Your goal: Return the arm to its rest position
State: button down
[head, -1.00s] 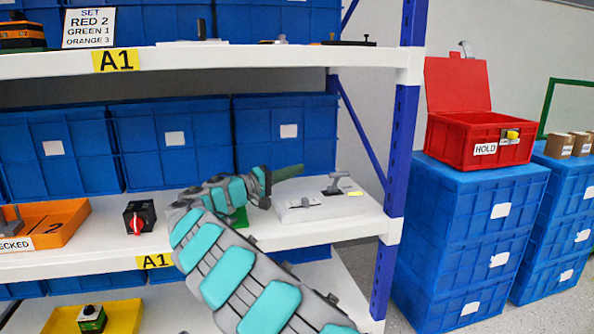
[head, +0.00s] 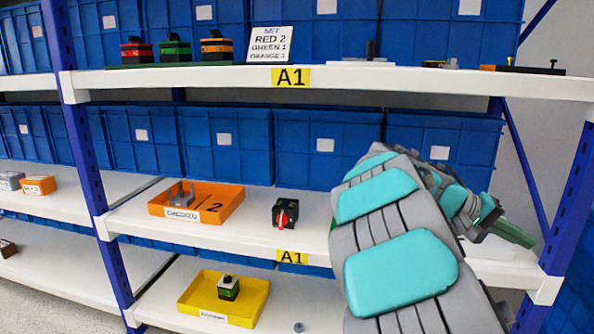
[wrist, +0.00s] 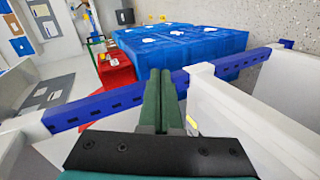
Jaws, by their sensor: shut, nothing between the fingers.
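My gripper (head: 515,234) is at the right end of the middle shelf in the head view, in front of the shelf and pointing right. Its green fingers are together and empty; they also show in the wrist view (wrist: 161,98), pointing past the blue rack post (wrist: 120,105). My teal and grey arm is folded up in the right half of the head view and hides part of the middle shelf. A black rotary switch with a red knob (head: 285,213) stands on the middle shelf, left of my arm and apart from it.
An orange tray (head: 228,205) is left of the switch. A yellow tray (head: 257,303) is on the lower shelf. Red, green and orange switches stand by a sign (head: 284,43) on the top shelf. A blue post (head: 568,225) is close right of my gripper. Blue crates (wrist: 210,42) lie beyond.

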jog(key=s+a+f+n+y+p, duration=0.2)
jog(key=s+a+f+y, duration=0.3)
jog(key=s+a, duration=0.9)
jog(key=s+a+f+n+t+y+p, duration=0.1)
jog(key=s+a+f+y+p, duration=0.4)
jog(key=s+a, duration=0.9)
jog(key=a+f+n+y, duration=0.1)
jog(key=y, duration=0.2)
jog(key=shift+s+f+n, duration=0.15)
jog(key=shift+s+n, duration=0.15)
jog(key=shift+a, duration=0.1)
